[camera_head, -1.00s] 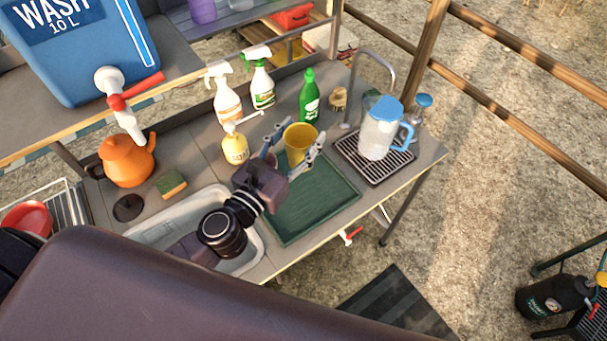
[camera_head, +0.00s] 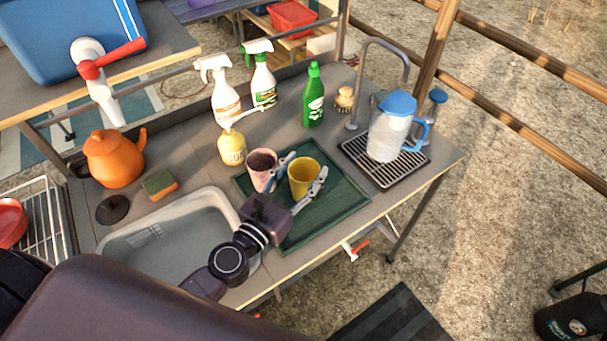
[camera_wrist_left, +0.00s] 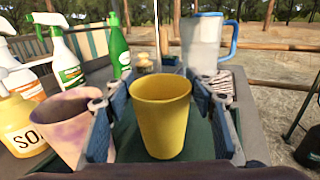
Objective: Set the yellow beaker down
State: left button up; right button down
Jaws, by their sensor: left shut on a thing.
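The yellow beaker (camera_head: 304,177) is upright over the green tray (camera_head: 322,218), at its back part. My left gripper (camera_head: 298,182) has one finger on each side of it and is shut on it. In the left wrist view the beaker (camera_wrist_left: 161,112) stands between the two fingers (camera_wrist_left: 160,118). Whether its base touches the tray is hard to tell. A pinkish cup (camera_head: 262,168) stands on the tray just left of the beaker, close beside the gripper's left finger. My right gripper is not in view.
A soap pump bottle (camera_head: 232,147), two spray bottles and a green bottle (camera_head: 313,97) stand behind. A pitcher (camera_head: 388,128) is on a drip rack (camera_head: 376,172) at the right. The sink (camera_head: 165,232) is at the left. The tray's front right is clear.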

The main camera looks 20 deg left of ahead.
pick_arm(q)
jog(key=shift+f, duration=0.15)
jog(key=o, duration=0.7)
jog(key=shift+o, duration=0.6)
